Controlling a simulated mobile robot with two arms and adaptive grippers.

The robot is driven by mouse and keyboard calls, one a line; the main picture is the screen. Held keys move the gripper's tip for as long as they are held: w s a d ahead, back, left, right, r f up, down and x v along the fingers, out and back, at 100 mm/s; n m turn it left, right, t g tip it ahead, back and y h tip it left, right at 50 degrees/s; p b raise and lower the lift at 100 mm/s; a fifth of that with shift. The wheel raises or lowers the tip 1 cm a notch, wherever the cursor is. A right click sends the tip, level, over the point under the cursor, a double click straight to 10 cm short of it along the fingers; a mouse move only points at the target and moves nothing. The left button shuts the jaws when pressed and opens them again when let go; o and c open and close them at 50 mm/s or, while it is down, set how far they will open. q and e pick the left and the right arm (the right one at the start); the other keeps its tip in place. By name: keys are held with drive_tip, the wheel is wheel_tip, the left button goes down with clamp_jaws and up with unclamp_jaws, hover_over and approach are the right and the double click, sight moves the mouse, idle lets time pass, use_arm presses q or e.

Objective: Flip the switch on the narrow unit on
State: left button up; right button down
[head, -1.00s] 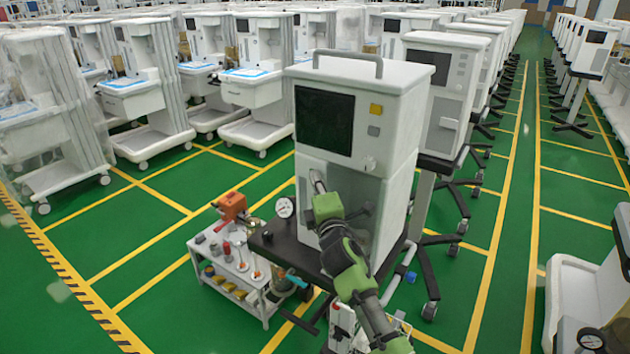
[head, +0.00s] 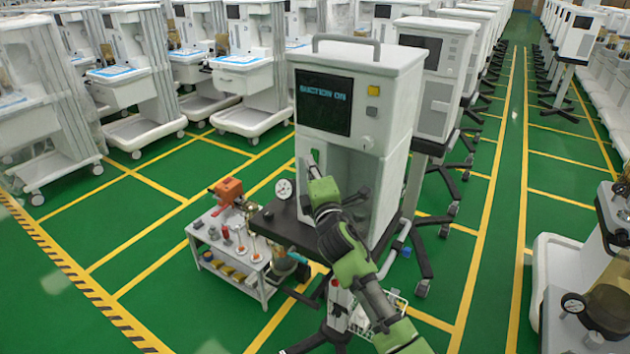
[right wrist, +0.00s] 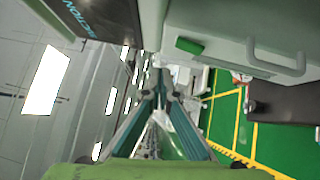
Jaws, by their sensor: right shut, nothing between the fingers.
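The narrow unit (head: 362,143) is a tall white box with a top handle and a dark screen (head: 323,103) that reads "SUCTION ON" in blue. A small green switch (head: 315,157) shows on its front, below the screen. In the right wrist view the switch (right wrist: 189,46) is a green block on the pale panel. My right gripper (head: 311,168) is shut and empty, its tips close to the switch. In the right wrist view the fingertips (right wrist: 160,78) lie just below and left of the switch; whether they touch is not clear. My left gripper is out of view.
The unit stands on a dark stand shelf (head: 270,222) with a round gauge (head: 284,189) beside it. A low white cart (head: 232,262) with tools stands to the left. Other white units crowd behind and right. Green floor is free between yellow lines.

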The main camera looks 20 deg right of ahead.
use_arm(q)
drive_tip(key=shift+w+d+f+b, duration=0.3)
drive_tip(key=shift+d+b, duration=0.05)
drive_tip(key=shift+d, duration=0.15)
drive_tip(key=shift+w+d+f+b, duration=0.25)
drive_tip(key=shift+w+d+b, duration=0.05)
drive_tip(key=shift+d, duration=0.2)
use_arm(e)
drive_tip(key=s, duration=0.7)
drive_tip(key=shift+s+a+r, duration=0.15)
drive_tip(key=shift+s+r, duration=0.05)
